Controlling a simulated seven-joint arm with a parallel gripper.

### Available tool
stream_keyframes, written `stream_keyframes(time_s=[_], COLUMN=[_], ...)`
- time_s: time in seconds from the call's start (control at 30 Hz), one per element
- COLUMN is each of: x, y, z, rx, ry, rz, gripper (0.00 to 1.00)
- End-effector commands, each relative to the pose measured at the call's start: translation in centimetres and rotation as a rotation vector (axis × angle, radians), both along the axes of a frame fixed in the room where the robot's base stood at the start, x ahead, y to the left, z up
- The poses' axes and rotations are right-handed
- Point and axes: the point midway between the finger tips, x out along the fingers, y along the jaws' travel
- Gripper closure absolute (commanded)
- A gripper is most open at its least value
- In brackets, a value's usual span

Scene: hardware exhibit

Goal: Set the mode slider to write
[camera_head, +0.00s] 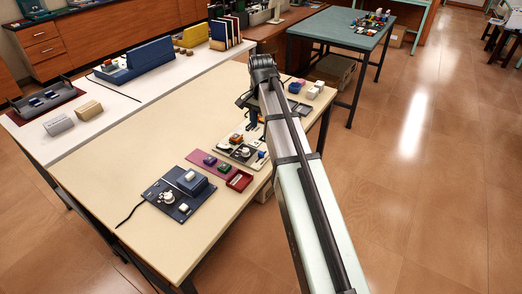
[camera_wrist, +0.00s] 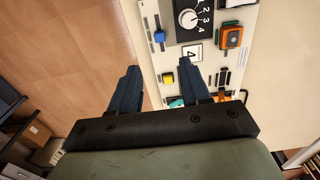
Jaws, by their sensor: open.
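A cream control panel (camera_wrist: 205,60) lies under my gripper (camera_wrist: 160,68) in the wrist view. A blue slider knob (camera_wrist: 159,36) sits in a slot along its left edge, and a yellow block (camera_wrist: 168,77) is lower down. No readable "write" label shows, so I cannot tell which part is the mode slider. My gripper's two dark blue fingers are apart with nothing held. The right finger overlaps the panel near the yellow block; the left one is over the floor beside the table edge. In the head view the panel (camera_head: 254,164) is partly hidden by my arm.
The panel also carries a numbered dial (camera_wrist: 188,18) and an orange switch (camera_wrist: 231,37). The table's left part (camera_head: 110,165) is clear.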

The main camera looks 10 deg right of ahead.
Motion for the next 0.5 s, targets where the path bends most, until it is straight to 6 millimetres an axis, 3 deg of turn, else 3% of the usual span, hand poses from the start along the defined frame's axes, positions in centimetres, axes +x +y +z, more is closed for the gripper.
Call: stream_keyframes(time_s=[0.5], x=[-0.1], y=[0.0], z=[-7.8], rx=[0.0], ry=[0.001], rz=[0.002], gripper=[0.53])
